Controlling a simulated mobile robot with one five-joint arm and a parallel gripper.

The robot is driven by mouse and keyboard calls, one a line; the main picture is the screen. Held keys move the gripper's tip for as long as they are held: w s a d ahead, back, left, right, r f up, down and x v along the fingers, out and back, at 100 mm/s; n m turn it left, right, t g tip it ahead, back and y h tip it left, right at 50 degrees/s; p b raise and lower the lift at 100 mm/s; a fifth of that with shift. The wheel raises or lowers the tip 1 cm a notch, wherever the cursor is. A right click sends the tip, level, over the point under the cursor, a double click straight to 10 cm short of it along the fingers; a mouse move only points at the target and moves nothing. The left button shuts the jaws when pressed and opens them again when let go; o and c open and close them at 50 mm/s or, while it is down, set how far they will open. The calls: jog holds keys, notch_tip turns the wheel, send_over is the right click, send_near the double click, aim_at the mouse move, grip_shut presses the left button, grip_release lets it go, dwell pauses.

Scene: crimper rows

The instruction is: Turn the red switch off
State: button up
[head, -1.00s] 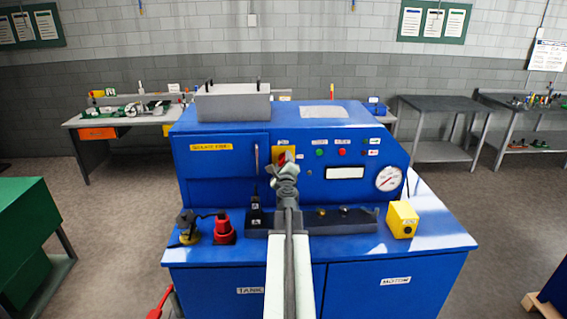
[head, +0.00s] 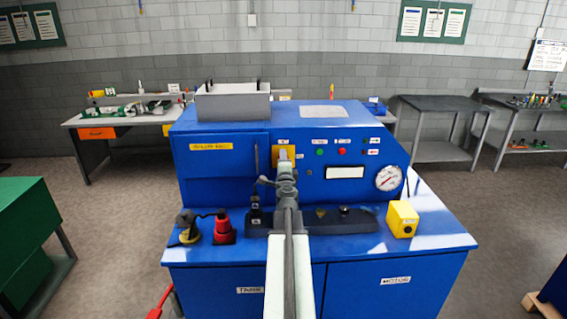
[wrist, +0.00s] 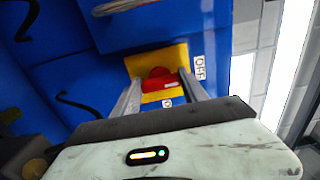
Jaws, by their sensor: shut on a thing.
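The red switch (wrist: 157,78) sits on a yellow plate (wrist: 178,53) on the blue machine's front panel. A white label reading OFF (wrist: 199,68) is beside the plate in the wrist view. My gripper (wrist: 161,80) has one finger on each side of the red switch and is shut on it. In the head view my gripper (head: 285,162) is in front of the yellow plate (head: 279,151) and hides the switch.
Green and red buttons (head: 342,152) and a round gauge (head: 388,178) are right of the switch. A red plug (head: 224,228) and a yellow box (head: 402,219) stand on the blue ledge below. A vertical handle (head: 257,158) is close on the left.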

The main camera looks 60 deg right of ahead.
jog(key=shift+a, duration=0.1)
dwell(0.3)
jog(key=o, duration=1.4)
jog(key=shift+w, duration=0.1)
